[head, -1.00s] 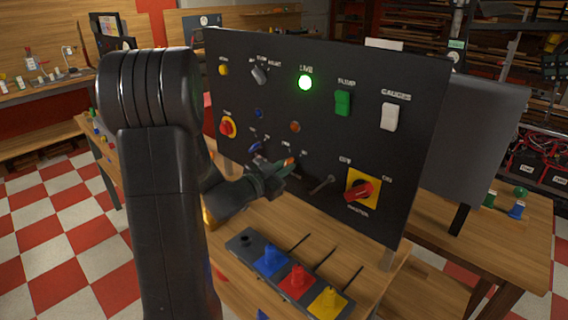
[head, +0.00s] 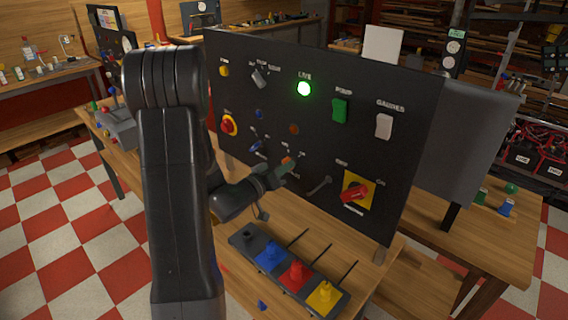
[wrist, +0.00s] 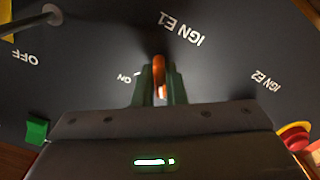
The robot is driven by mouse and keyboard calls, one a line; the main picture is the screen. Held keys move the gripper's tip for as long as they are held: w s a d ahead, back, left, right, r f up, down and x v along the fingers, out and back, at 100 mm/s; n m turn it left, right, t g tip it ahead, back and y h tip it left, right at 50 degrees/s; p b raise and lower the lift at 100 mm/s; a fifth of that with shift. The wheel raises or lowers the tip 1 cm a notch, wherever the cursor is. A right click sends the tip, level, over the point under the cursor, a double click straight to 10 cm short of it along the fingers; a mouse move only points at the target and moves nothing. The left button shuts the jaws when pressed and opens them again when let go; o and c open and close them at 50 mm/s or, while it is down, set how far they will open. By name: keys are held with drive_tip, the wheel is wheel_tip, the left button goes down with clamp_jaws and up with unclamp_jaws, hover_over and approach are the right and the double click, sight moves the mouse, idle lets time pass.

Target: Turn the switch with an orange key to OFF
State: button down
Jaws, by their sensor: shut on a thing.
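The orange key (wrist: 160,75) stands out from the black panel (head: 415,150), below the label IGN E1. It shows partly in the head view (head: 287,160). My gripper (wrist: 160,92) has its two dark fingers closed on either side of the key, and in the head view (head: 280,172) it reaches the panel from the left. An ON label (wrist: 128,77) lies beside the fingers in the wrist view. The key's base and its exact angle are hidden by the fingers.
A metal toggle lever (head: 320,186) and a red master switch (head: 354,192) on a yellow plate are right of my gripper. A red emergency button (head: 228,125) is at left. A green LIVE lamp (head: 304,88) glows above. A box with coloured handles (head: 240,240) stands below.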

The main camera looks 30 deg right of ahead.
drive_tip(key=shift+n+p, duration=0.3)
drive_tip(key=shift+n, duration=0.3)
drive_tip(key=c, duration=1.5)
unclamp_jaws()
drive_tip(key=b+v, duration=0.2)
drive_tip(key=v, duration=1.2)
drive_tip(key=shift+b, duration=0.3)
drive_tip(key=shift+d, duration=0.15)
drive_tip(key=p+x, duration=0.2)
drive_tip(key=x, duration=1.1)
drive_tip(key=shift+w+d+p, duration=0.15)
drive_tip(key=shift+d+p, duration=0.2)
